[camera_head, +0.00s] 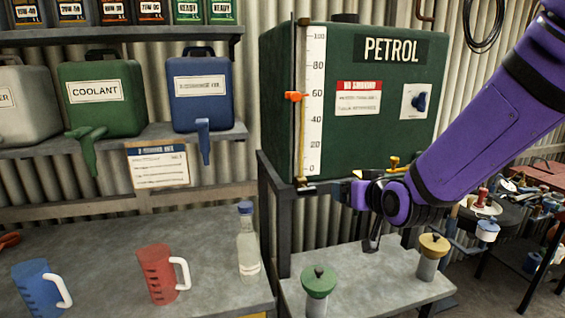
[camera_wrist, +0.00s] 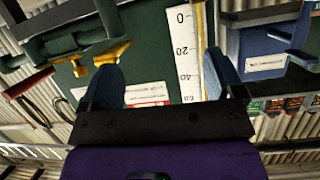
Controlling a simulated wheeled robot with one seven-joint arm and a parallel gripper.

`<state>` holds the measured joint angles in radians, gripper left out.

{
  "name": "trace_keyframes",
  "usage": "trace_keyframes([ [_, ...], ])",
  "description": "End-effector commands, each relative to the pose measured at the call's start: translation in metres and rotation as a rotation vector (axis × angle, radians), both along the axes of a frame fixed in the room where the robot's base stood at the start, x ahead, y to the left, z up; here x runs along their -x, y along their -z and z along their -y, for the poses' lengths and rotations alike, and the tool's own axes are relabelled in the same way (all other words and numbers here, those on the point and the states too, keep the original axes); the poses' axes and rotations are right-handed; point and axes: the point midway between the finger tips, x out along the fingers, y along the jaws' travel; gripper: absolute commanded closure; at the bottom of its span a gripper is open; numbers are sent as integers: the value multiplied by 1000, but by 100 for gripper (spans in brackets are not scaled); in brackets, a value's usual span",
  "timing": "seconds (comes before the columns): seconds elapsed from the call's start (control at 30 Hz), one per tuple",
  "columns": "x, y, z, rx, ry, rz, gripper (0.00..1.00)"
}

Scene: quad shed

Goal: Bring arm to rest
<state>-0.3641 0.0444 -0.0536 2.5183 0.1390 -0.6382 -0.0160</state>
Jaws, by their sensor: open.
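My purple arm reaches in from the upper right in the head view. My gripper (camera_head: 355,189) is in front of the lower edge of the green petrol tank (camera_head: 270,95). In the wrist view my gripper (camera_wrist: 167,80) has its two blue fingers spread wide with nothing between them. The tank's green face and white level scale (camera_wrist: 188,60) show behind the fingers. A yellow tap handle (camera_head: 394,162) is just behind my wrist, and yellow fittings (camera_wrist: 105,54) show beside the left finger. Whether the gripper touches anything there cannot be told.
A red jug (camera_head: 158,275), a blue jug (camera_head: 38,288) and a clear bottle (camera_head: 248,245) stand on the bench at left. A green-lidded pot (camera_head: 318,285) and a yellow-lidded pot (camera_head: 431,258) stand below my gripper. Coolant (camera_head: 104,100) and blue (camera_head: 200,95) canisters sit on the shelf.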

Motion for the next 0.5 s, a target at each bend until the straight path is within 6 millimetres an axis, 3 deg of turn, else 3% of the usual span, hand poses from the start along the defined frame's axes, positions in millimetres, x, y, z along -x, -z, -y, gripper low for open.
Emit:
trace_keyframes([
  [0.27, 50, -40, 46, 24, 29, -203, 13],
  [0.5, 114, -64, 83, 59, 62, -387, 13],
])
